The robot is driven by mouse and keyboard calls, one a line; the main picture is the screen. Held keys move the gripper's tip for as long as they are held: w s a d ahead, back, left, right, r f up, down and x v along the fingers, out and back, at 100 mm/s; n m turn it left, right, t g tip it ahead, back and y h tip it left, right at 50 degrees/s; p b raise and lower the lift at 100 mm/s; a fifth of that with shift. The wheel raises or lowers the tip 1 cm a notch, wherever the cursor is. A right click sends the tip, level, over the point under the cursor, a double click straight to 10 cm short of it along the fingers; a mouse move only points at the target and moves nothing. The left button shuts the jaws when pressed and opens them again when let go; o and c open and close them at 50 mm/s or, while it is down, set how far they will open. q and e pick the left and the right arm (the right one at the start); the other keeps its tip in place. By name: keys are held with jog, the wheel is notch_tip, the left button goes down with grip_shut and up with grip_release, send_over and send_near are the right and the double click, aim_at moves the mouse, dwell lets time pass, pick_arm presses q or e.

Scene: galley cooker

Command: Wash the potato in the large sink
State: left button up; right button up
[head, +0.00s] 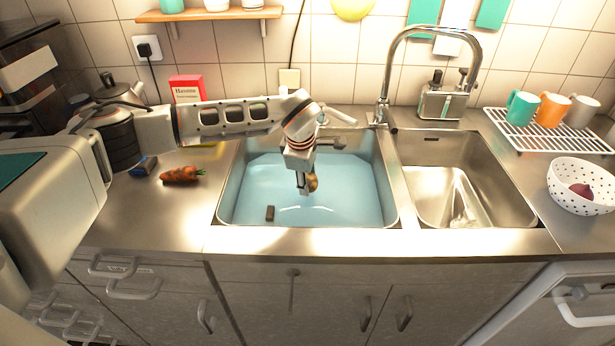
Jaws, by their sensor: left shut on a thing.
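The large sink (229,190) is the left basin and holds bluish water. My left gripper (306,188) points down over the middle of this basin. It is shut on the brownish potato (313,182), of which only a part shows beside the fingers. The potato is at or close to the water surface; I cannot tell whether it touches the water. My right gripper is not in view.
A small dark block (270,213) is in the large sink at front left. A carrot (182,175) lies on the left counter. The tap (384,100) stands behind the divider. A smaller basin (500,165), mug rack (560,140) and dotted colander (570,200) are at right.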

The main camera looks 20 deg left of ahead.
pick_arm(q)
jog(key=shift+f+b, duration=1.8)
jog(key=shift+f, duration=1.75)
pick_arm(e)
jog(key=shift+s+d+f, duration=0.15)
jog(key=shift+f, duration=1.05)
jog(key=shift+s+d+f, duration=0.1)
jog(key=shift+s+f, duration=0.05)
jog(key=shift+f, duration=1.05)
pick_arm(q)
jog(key=shift+r+p, duration=1.3)
jog(key=shift+r, duration=1)
jog(key=shift+r+p, duration=1.4)
jog(key=shift+r, duration=0.55)
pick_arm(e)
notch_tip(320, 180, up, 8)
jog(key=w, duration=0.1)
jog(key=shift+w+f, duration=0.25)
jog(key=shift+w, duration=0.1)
